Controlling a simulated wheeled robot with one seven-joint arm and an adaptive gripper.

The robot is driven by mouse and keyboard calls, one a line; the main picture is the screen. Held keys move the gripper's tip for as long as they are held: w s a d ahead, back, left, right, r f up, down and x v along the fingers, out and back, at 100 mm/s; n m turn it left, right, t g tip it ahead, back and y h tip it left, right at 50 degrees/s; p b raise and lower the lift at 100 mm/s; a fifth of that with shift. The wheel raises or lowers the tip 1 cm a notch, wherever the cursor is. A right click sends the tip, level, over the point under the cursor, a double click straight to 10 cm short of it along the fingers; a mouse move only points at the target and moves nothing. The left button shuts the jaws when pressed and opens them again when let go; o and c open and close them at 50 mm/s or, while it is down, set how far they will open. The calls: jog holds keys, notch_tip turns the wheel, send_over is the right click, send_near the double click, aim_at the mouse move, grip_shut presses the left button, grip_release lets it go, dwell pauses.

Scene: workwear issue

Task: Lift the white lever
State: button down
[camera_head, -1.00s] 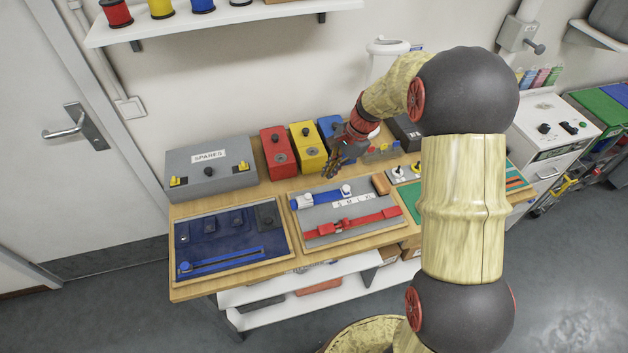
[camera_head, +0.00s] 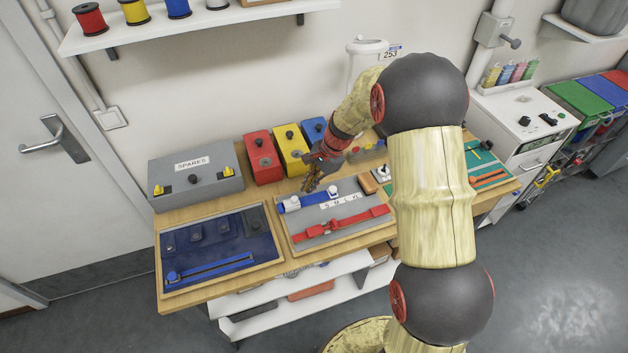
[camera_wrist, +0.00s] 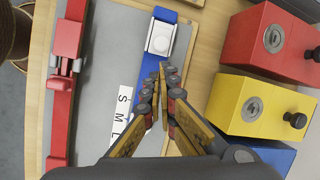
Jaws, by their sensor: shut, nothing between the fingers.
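A grey board (camera_head: 296,237) on the bench carries a blue strap (camera_head: 311,201) with white fittings and a red strap (camera_head: 340,222). The left white fitting (camera_head: 292,203) is a squarish piece with a round top, lying flat on the blue strap; it also shows in the wrist view (camera_wrist: 160,38). A second white fitting (camera_head: 333,189) is at the strap's right end. Which is the lever is unclear. My gripper (camera_head: 308,188) is shut and empty, above the blue strap. In the wrist view its fingertips (camera_wrist: 163,70) point just short of the left white fitting; contact cannot be seen.
Red (camera_head: 263,157), yellow (camera_head: 291,149) and blue (camera_head: 315,130) boxes with knobs stand close behind the board. A grey spares box (camera_head: 197,180) is at the back left. A dark blue panel (camera_head: 215,260) lies left of the board. Room above the board's front is clear.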

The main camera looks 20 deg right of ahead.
aim_at(292, 202)
jog(key=shift+b+x, duration=0.3)
jog(key=shift+x, duration=1.5)
jog(key=shift+r+p, duration=0.2)
jog(key=shift+p, duration=0.25)
jog(key=shift+a+r+p, duration=0.1)
jog(key=shift+p, duration=0.25)
jog(key=shift+h, duration=0.3)
